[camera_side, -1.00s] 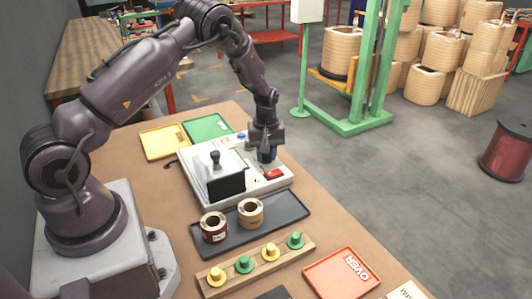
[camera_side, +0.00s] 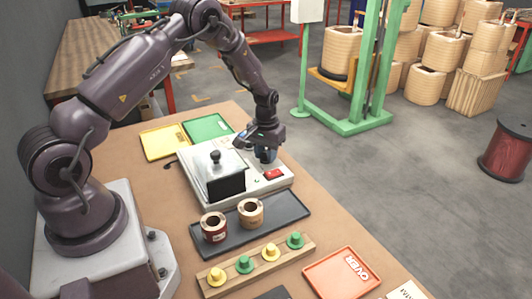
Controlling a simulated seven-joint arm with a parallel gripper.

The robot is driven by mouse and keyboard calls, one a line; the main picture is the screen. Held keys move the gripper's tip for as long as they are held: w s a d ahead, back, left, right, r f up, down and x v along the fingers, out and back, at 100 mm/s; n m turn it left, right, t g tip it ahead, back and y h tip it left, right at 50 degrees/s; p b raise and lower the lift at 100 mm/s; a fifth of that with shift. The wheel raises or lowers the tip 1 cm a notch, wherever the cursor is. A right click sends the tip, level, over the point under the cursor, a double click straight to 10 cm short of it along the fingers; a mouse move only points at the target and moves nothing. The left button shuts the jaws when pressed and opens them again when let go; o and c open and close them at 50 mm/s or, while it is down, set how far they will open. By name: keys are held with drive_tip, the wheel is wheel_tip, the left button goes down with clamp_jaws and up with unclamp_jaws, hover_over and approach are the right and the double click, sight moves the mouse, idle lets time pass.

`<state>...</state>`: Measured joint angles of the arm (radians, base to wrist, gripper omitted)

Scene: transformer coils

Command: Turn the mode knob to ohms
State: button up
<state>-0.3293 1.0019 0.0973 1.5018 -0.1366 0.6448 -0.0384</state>
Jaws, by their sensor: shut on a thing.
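The tester (camera_side: 273,189) is a pale grey box with a dark screen block (camera_side: 226,187), a black-topped knob or handle (camera_side: 215,156) on its housing and a red switch (camera_side: 273,174). My gripper (camera_side: 264,156) points down over the back right of the tester, shut on the mode knob. The knob is mostly hidden by the fingers, and its pointer and markings cannot be read.
A dark tray (camera_side: 285,213) with two coils (camera_side: 214,227) (camera_side: 250,212) lies in front of the tester. A wooden rack (camera_side: 220,287) holds several yellow and green pegs. A red tray (camera_side: 343,273) is front right; yellow (camera_side: 160,143) and green (camera_side: 208,128) trays lie behind.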

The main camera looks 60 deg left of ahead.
sight(265, 153)
idle(0.5)
drive_tip(key=o, duration=0.9)
wheel_tip(265, 153, up, 13)
drive_tip(key=shift+r, duration=0.1)
drive_tip(key=s+d+r+m+t, duration=0.2)
drive_tip(key=s+d+r, duration=0.4)
drive_tip(key=s, duration=0.2)
drive_tip(key=s+d+r+m+t, duration=0.1)
drive_tip(key=s+d+r+m, duration=0.1)
drive_tip(key=s+d+r, duration=0.4)
drive_tip(key=s+d+r+m+t, duration=0.2)
drive_tip(key=s+d+r, duration=0.4)
drive_tip(key=s, duration=0.3)
drive_tip(key=shift+s+r+t, duration=0.25)
drive_tip(key=shift+s+t, duration=0.05)
